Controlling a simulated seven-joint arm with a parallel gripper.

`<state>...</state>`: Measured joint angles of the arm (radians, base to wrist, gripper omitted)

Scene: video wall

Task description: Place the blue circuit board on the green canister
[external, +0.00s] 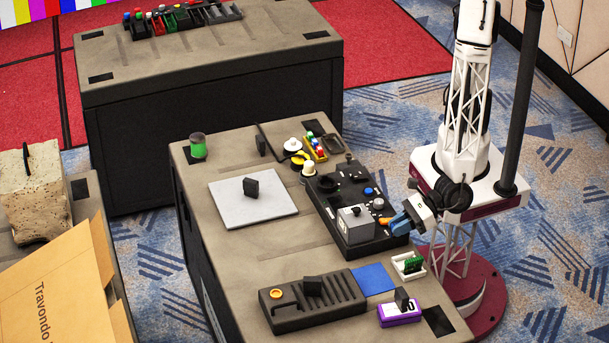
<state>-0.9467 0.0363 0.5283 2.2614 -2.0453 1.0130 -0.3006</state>
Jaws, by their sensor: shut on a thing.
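The green canister (197,147) stands upright near the far left corner of the near table, with a dark top. My gripper (398,224) is at the table's right side, low over the black panel and just right of the grey box. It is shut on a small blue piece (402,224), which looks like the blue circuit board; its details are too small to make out. An orange bit shows beside it. The canister is far to the left of my gripper.
The black panel (328,190) with knobs and a grey box (356,226) stands beside my gripper. A light grey plate (253,212) with a black block lies mid-table. A ribbed black tray (312,301), blue square (374,279), white tray (398,266) and purple box (399,315) are in front.

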